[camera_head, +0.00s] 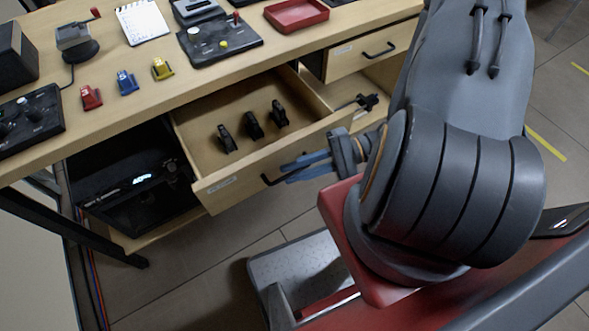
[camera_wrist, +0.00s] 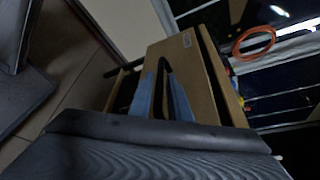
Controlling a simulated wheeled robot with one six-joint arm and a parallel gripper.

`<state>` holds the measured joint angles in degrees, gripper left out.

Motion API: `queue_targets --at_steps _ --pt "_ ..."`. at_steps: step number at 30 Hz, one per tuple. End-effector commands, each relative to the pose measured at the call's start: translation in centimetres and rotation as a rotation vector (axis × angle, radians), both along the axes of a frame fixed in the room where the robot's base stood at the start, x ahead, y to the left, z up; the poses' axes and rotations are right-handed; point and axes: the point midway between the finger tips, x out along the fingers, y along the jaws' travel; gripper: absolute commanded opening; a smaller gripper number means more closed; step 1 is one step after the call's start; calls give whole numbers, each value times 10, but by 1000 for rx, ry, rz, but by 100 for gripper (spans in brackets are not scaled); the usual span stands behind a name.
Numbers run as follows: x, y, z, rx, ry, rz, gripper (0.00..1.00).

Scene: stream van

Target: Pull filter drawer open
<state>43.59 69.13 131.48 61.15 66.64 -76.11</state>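The drawer (camera_head: 225,188) under the bench is pulled out, tilted in the picture, with a small label on its front. Three small black pieces (camera_head: 253,125) stand in a row inside it. A dark bar handle (camera_head: 267,181) sits on its front. My gripper (camera_head: 303,166) has blue fingers at this handle. In the wrist view my gripper (camera_wrist: 164,95) has its two fingers on either side of the dark handle (camera_wrist: 165,70), in front of the tan drawer front (camera_wrist: 195,65). The fingers look closed around the handle; the contact itself is partly hidden.
A shut drawer (camera_head: 365,52) with its own handle is at the upper right. A dark appliance (camera_head: 135,190) sits on the shelf left of the open drawer. The worktop (camera_head: 150,100) holds coloured pieces, control boxes and a red tray (camera_head: 296,14). Tiled floor lies below.

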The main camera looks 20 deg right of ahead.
Motion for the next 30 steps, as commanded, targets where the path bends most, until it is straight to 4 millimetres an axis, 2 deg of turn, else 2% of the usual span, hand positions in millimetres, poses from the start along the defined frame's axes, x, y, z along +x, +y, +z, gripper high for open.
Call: queue_targets --at_steps 5,15,21,30 --pt "-1 -17 3 -1 -3 -5 17" --pt "-9 -65 13 -2 -3 -4 17" --pt "-12 -75 16 0 -1 -1 17" --pt "-12 -75 17 0 0 -1 17"
